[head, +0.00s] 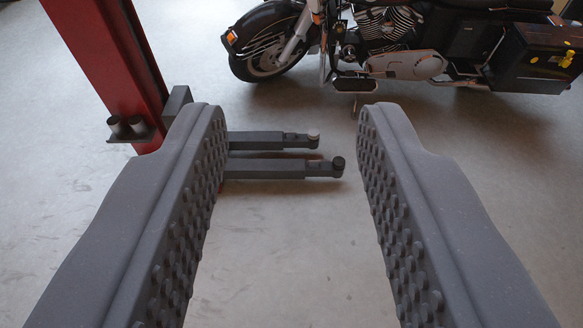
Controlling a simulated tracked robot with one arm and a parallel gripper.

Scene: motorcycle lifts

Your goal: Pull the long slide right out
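Two dark grey lift arms reach right from the red post, low over the floor. The farther arm (256,141) has a thinner slide (295,138) with a small round pad at its end. The nearer arm (268,168) has a thinner slide (318,168) with a dark round pad, ending farther right. I cannot tell for sure which one is the long slide. My gripper (290,112) is open and empty, its studded fingers wide apart. In the picture, both slides show between the fingers, beyond and below them. The left finger hides the arms' post ends.
The red lift post (100,60) stands at left, with a bracket holding two dark cylinders (128,127). A black motorcycle (400,45) stands behind, past the arm ends. Grey floor is clear in front of and right of the arms.

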